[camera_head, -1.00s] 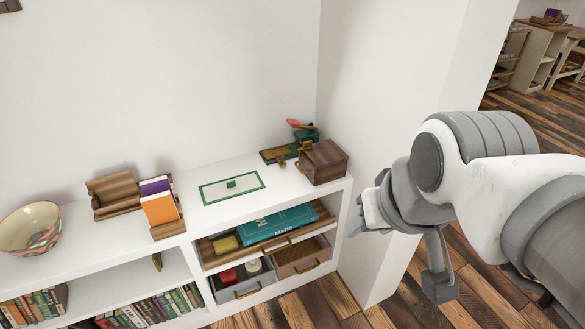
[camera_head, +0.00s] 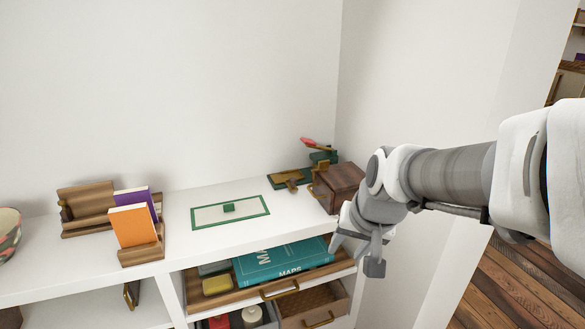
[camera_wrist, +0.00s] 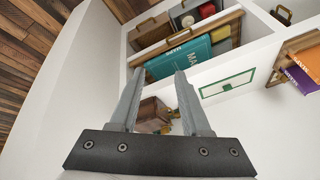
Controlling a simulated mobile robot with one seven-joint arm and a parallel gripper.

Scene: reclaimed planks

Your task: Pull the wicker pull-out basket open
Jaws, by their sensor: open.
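The wicker pull-out basket (camera_head: 312,297) sits in the lower right bay of the white shelf unit, with a woven brown inside and a brass handle (camera_head: 318,319) on its low front. How far it stands out is hard to tell. In the wrist view, the basket (camera_wrist: 153,36) is at the top left, beyond the fingertips. My gripper (camera_head: 338,243) is open and empty, at the shelf's right end, above and right of the basket and apart from it. Its two fingers (camera_wrist: 159,72) point toward the shelf front in the wrist view.
Above the basket is a wooden drawer (camera_head: 240,294) holding a teal book (camera_head: 284,260). A grey bin (camera_head: 272,326) with a red item stands left of the basket. A dark wooden box (camera_head: 338,187) sits on the shelf top near my gripper. A white wall (camera_head: 430,120) rises at the right.

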